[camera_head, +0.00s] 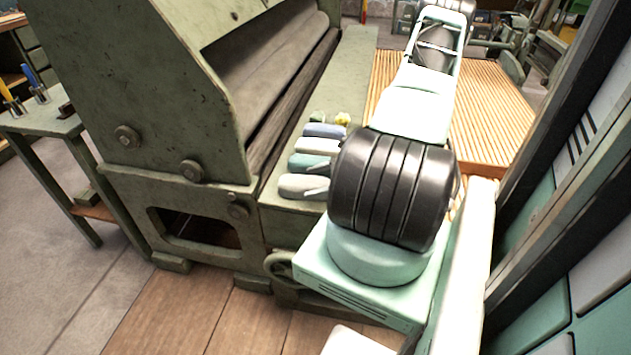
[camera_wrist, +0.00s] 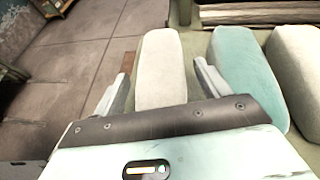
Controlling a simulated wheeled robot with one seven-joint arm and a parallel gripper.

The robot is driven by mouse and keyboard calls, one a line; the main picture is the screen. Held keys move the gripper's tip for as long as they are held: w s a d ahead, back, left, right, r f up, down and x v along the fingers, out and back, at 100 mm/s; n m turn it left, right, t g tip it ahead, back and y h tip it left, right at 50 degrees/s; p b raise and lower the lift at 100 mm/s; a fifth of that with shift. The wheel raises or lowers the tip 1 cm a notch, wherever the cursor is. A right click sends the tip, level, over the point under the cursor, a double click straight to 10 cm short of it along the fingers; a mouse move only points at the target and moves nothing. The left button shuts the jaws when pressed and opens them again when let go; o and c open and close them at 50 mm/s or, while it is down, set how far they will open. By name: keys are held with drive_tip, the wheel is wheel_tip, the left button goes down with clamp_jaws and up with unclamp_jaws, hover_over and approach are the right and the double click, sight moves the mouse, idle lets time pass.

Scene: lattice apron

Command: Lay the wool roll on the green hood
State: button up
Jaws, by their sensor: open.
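A cream wool roll (camera_head: 300,186) lies at the near end of a row of rolls on the green ledge of the machine. In the wrist view this wool roll (camera_wrist: 160,65) lies lengthwise between my fingers, with a gap showing on at least its left side. My gripper (camera_head: 317,181) is open at the roll, with one finger on each side; the wrist view shows both fingers (camera_wrist: 162,72). Whether they reach below the roll's top is unclear. The large green hood (camera_head: 105,75) is the machine's casing, left of the rolls. My arm hides part of the ledge.
Beside the cream roll lie a teal roll (camera_head: 306,161), a white roll (camera_head: 316,145) and a blue-grey roll (camera_head: 323,130). A slatted wooden apron (camera_head: 490,120) is behind my arm. A dark roller (camera_head: 275,65) runs along the machine. A side table (camera_head: 45,120) stands left.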

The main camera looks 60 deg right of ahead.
drive_tip(key=shift+r, duration=0.15)
drive_tip(key=v, duration=1.2)
drive_tip(key=w+a+r+n+g+y, duration=0.1)
drive_tip(key=w+a+r+n+g, duration=0.35)
drive_tip(key=a, duration=0.35)
drive_tip(key=w+a+r+n+g+y, duration=0.1)
drive_tip(key=w+a+r+n+g, duration=0.2)
drive_tip(key=w+a+n, duration=0.35)
drive_tip(key=w+a+r+n+g+y, duration=0.25)
drive_tip(key=w+a+n+g, duration=0.2)
drive_tip(key=a, duration=0.45)
drive_tip(key=s+a+r+n+g+h, duration=0.1)
drive_tip(key=a+r+n+g+h, duration=0.15)
drive_tip(key=a+n, duration=0.35)
drive_tip(key=s+a+r+n+g+h, duration=0.1)
drive_tip(key=s+a+r+n+h, duration=0.2)
drive_tip(key=a, duration=0.5)
drive_tip(key=s+a+r+n+t+h, duration=0.3)
drive_tip(key=s+a+n, duration=0.6)
drive_tip(key=a+n, duration=0.3)
drive_tip(key=shift+a+r+n+h+b, duration=0.35)
drive_tip(key=shift+r+n+h, duration=0.15)
drive_tip(key=shift+r+n, duration=0.15)
drive_tip(key=shift+s+t, duration=0.1)
drive_tip(key=shift+t, duration=0.15)
